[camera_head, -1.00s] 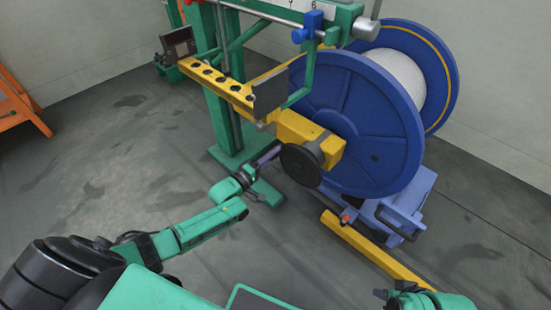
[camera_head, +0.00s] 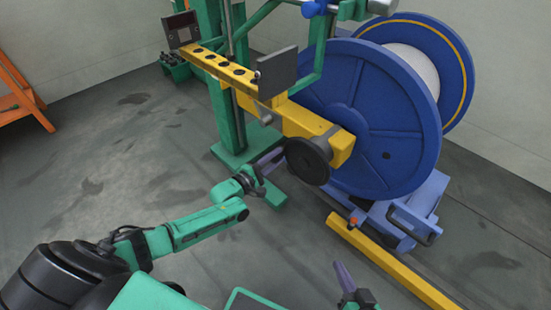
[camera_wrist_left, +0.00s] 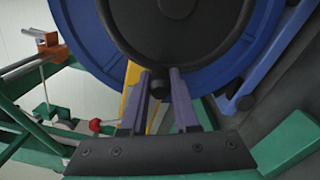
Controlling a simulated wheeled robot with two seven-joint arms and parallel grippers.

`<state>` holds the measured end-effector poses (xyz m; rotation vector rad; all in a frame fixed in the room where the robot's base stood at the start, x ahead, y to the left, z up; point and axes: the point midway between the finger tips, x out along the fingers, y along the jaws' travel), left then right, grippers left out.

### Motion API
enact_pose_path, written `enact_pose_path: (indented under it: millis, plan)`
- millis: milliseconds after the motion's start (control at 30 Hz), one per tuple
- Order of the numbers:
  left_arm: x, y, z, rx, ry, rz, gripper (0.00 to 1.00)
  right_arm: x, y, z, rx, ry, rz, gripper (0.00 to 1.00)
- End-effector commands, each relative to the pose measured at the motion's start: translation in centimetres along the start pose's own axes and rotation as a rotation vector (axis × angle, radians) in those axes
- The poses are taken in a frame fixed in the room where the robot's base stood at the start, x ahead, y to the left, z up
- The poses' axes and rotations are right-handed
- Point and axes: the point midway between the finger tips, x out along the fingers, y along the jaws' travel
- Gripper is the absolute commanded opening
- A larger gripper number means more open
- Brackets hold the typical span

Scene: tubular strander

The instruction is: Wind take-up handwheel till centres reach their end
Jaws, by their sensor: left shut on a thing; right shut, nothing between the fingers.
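The handwheel (camera_head: 308,160) is a black disc on the end of a yellow block (camera_head: 318,133), in front of the big blue reel. In the head view the left gripper (camera_head: 277,157) is at the wheel's left edge. My right gripper (camera_head: 342,277) is shut and empty at the bottom, below the wheel. The centres are not clearly seen.
The blue reel (camera_head: 372,145) stands right of the wheel. A yellow floor bar (camera_head: 395,265) and a blue-grey base (camera_head: 425,205) lie below it. A green column (camera_head: 233,120) and a yellow beam with holes (camera_head: 215,66) are behind left. Floor at left is clear.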

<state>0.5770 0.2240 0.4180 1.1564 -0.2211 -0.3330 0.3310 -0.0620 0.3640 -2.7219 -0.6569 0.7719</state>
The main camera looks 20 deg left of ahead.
Motion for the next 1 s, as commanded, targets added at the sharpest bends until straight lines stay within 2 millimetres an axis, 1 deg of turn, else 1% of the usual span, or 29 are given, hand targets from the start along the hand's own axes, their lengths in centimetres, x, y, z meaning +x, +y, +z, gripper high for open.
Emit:
enact_pose_path:
  millis: [33, 367, 400, 433, 467, 733, 800, 867, 967, 1000]
  plan:
    - [0.0, -0.2, 0.1, -0.004, -0.001, -0.004, 0.0, 0.0, 0.0, 0.0, 0.0, 0.001, 0.0, 0.0]
    - [0.0, -0.2, 0.1, -0.004, -0.001, -0.004, 0.0, 0.0, 0.0, 0.0, 0.0, 0.0, 0.001, 0.0]
    - [0.0, -0.2, 0.1, -0.004, -0.002, -0.004, 0.44, 0.0, 0.1, 0.0, 0.0, 0.0, 0.001, 0.0]
    - [0.0, -0.2, 0.1, -0.004, -0.002, -0.004, 0.55, 0.0, 0.1, 0.0, 0.0, 0.0, 0.001, 0.0]
    - [0.0, -0.2, 0.1, -0.004, -0.001, -0.004, 0.59, 0.0, 0.1, 0.0, 0.0, 0.0, 0.001, 0.0]
    - [0.0, -0.1, 0.1, -0.003, -0.001, -0.001, 0.59, 0.0, 0.1, 0.0, -0.001, -0.001, 0.001, 0.0]
    - [-0.3, -0.1, 0.1, -0.002, 0.0, -0.002, 0.59, -0.1, 0.0, -0.1, -0.001, -0.005, 0.002, 0.0]
    - [-0.9, 0.0, 0.0, -0.002, 0.001, -0.003, 0.59, -0.2, 0.0, -0.2, -0.003, -0.02, 0.003, 0.0]
    - [-2.6, 0.1, 0.1, -0.003, 0.001, -0.005, 0.59, -0.6, 0.1, -1.2, -0.015, -0.061, 0.015, 0.0]
    - [-3.5, 0.2, 0.2, -0.002, 0.0, -0.006, 0.59, -0.8, 0.3, -1.5, -0.022, -0.087, 0.023, 0.0]
